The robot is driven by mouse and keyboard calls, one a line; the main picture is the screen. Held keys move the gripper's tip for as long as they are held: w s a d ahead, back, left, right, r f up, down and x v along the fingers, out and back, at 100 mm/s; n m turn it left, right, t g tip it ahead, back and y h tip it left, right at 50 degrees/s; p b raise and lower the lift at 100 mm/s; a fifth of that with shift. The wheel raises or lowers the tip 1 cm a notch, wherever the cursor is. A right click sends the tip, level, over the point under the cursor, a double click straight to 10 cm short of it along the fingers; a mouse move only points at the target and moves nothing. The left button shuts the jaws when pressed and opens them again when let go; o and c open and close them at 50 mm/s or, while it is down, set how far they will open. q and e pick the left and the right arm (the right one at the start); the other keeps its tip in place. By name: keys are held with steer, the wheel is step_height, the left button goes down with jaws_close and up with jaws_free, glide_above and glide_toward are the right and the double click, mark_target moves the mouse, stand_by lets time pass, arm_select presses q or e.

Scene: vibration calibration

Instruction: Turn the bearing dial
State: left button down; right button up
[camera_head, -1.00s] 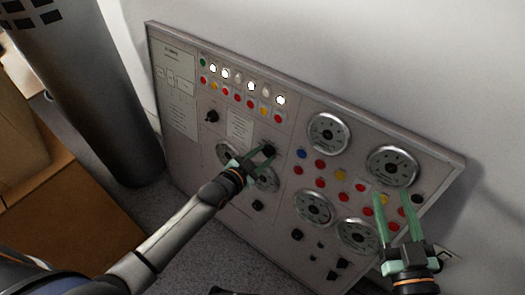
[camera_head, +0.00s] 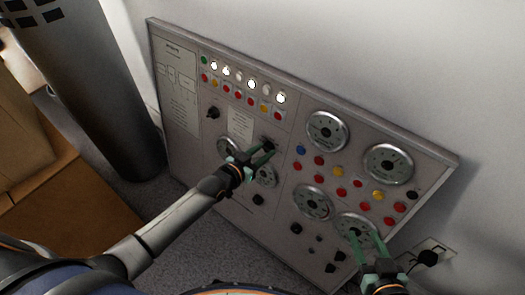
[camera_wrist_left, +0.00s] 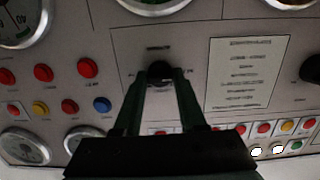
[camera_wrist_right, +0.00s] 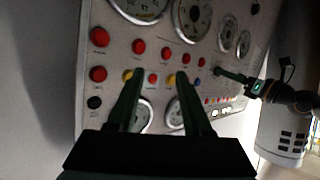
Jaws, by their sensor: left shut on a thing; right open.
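The grey control panel (camera_head: 184,140) leans by the wall. A small black dial (camera_head: 268,145) sits near its middle, right of a printed label, and also shows in the left wrist view (camera_wrist_left: 160,71). My left gripper (camera_head: 262,156) is shut on this dial, with one finger on each side of it. The dial's lettering is too small to read, and the fingers hide part of it. A similar black dial (camera_head: 212,112) is at the panel's upper left. My right gripper (camera_head: 364,238) is open and empty, in front of the panel's lower right gauge.
Several round gauges (camera_head: 326,131) and red, yellow and blue buttons (camera_head: 319,160) cover the panel's right half. Lit indicator lamps (camera_head: 251,84) line the upper left. A dark cylinder (camera_head: 88,95) and cardboard boxes (camera_head: 70,205) stand at left. A wall socket (camera_head: 432,254) is at lower right.

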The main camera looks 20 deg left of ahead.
mark_target(265, 150)
arm_select(q)
steer(key=c, duration=0.5)
jaws_free()
steer(key=shift+s, duration=0.1)
steer(key=shift+s+a+r, duration=0.1)
steer(key=shift+s+r, duration=0.05)
steer(key=p+v, duration=0.1)
steer(key=v, duration=0.2)
steer(key=shift+p, duration=0.35)
steer(key=p+v, duration=0.2)
steer(key=v, duration=0.7)
arm_select(e)
steer(key=s+f+g, duration=0.1)
steer(key=s, duration=0.1)
steer(key=s+f+g, duration=0.2)
steer(key=shift+s+a+f, duration=0.1)
steer(key=shift+a+f, duration=0.05)
steer(key=shift+a, duration=0.25)
